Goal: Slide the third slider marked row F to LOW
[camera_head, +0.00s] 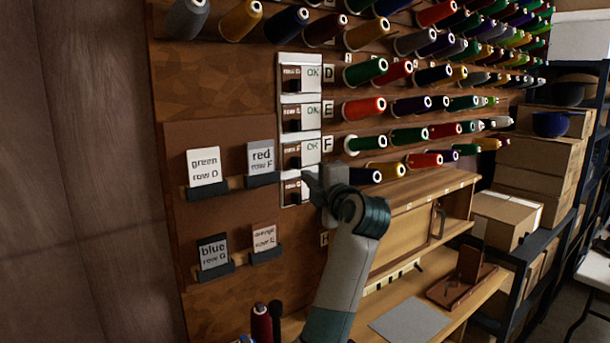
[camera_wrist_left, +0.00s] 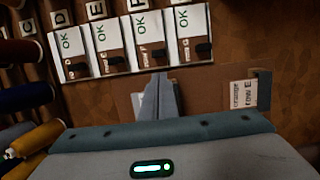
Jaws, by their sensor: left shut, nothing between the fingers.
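A white column of several slider plates, each marked OK, is fixed to the wall board. The third plate, row F (camera_head: 311,146), is just above my left gripper; its dark knob (camera_head: 295,162) sits low on the plate, under OK. In the left wrist view, the row F plate (camera_wrist_left: 142,28) is third from the left, with its dark knob (camera_wrist_left: 158,56) at the plate's lower end. My left gripper (camera_head: 316,184) is shut and empty, in front of the fourth plate and partly hiding it. Its fingers (camera_wrist_left: 158,92) point toward the row F knob; contact cannot be told.
Thread spools (camera_head: 364,108) on pegs stick out right of the sliders. Cards reading green row D (camera_head: 204,165), red row F (camera_head: 261,156), blue row G (camera_head: 213,251) and orange row E (camera_head: 264,237) sit in holders left. A wooden bench (camera_head: 440,300) stands below right.

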